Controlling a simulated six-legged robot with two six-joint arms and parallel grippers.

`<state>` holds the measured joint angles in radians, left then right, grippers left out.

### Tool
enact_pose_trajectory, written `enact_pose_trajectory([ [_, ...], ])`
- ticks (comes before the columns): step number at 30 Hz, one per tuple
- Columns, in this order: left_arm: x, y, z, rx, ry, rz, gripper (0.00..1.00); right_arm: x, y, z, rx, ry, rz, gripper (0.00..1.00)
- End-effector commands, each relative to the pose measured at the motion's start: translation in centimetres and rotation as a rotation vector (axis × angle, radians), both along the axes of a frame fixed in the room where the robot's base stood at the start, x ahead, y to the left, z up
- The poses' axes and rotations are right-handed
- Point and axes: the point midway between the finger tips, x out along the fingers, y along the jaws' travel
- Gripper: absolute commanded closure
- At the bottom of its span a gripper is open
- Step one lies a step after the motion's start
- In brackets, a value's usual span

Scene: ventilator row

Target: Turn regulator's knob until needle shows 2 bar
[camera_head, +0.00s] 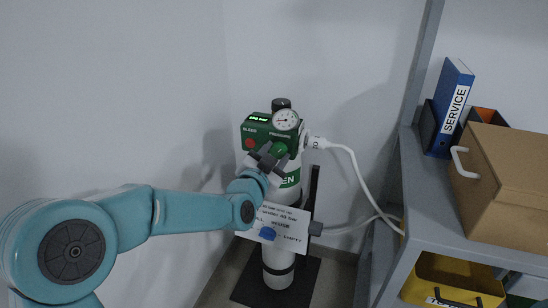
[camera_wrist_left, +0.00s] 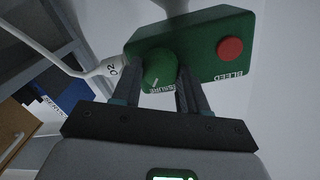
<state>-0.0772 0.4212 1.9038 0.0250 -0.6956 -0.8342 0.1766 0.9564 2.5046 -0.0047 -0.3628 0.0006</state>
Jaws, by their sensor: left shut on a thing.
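The green regulator box (camera_head: 255,131) sits on top of the white and green cylinder (camera_head: 290,190) in the head view. Its round white gauge (camera_head: 286,119) faces me, but the needle's reading is too small to tell. The green knob (camera_wrist_left: 160,72) has a pale pointer line and sits by the PRESSURE label in the left wrist view. My left gripper (camera_wrist_left: 160,84) is shut on the knob, one finger on each side. In the head view the gripper covers part of the knob (camera_head: 281,150). My right gripper is not in view.
A red BLEED button (camera_wrist_left: 230,49) is beside the knob on the same box. A white hose (camera_head: 356,167) runs from the box toward the grey shelf (camera_head: 430,205) on the right. A cardboard box (camera_head: 505,190) and a blue SERVICE binder (camera_head: 451,108) stand there. A white paper sign (camera_head: 290,232) hangs below the gripper.

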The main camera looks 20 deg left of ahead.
Motion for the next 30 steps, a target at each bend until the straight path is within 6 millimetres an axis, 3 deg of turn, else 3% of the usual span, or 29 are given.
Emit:
enact_pose_trajectory([
  [15,0.02,-0.08,0.17,0.325,-0.013,0.001,0.88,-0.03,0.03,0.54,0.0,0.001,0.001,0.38],
  [30,0.02,-0.1,0.13,0.385,-0.017,0.0,0.88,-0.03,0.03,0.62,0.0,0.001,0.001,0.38],
])
